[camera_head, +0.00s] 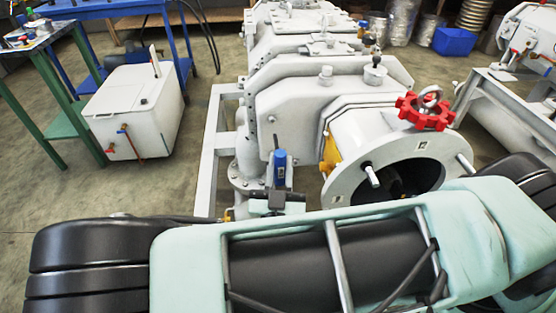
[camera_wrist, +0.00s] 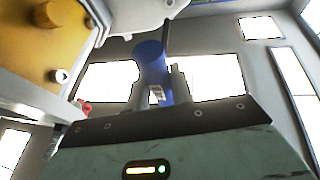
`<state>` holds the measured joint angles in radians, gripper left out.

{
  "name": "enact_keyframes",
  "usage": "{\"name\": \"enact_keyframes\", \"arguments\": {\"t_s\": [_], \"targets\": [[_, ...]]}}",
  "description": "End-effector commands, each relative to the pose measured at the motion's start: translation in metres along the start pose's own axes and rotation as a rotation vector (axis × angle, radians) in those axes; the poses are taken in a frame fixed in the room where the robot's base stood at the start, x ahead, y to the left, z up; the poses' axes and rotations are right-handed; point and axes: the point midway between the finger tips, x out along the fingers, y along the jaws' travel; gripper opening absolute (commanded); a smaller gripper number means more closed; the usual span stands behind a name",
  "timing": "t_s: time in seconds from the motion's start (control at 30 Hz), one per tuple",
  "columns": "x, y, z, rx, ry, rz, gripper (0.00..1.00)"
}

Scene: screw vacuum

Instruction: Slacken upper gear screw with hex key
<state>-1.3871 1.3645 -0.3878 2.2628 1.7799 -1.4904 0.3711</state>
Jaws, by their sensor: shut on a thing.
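The hex key with a blue handle (camera_head: 280,168) stands roughly upright in my gripper (camera_head: 277,198), left of the grey vacuum machine's open round flange. In the wrist view the blue handle (camera_wrist: 151,65) rises between the jaws of my gripper (camera_wrist: 156,97), which are shut on it. The yellow part (camera_head: 331,152) of the machine lies to the right of the key in the head view. In the wrist view the yellow part (camera_wrist: 55,30) is at upper left, apart from the handle, and shows a lower socket-head screw (camera_wrist: 60,76) and an upper one (camera_wrist: 44,14).
The grey machine body (camera_head: 310,108) fills the centre back. A red star-shaped handwheel (camera_head: 424,108) sits above the flange (camera_head: 342,187). A white tank (camera_head: 135,110) and green-framed table (camera_head: 40,42) stand at left. Open floor (camera_head: 50,190) lies at left.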

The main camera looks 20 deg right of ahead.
Motion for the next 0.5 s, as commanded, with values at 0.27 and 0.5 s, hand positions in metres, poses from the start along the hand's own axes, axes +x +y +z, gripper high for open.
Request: {"name": "enact_keyframes", "arguments": {"t_s": [0.27,0.5], "targets": [[0.004,-0.001,0.002,-0.002,0.002,0.001,0.00],[0.019,-0.004,0.008,-0.002,0.002,0.001,0.00]]}}
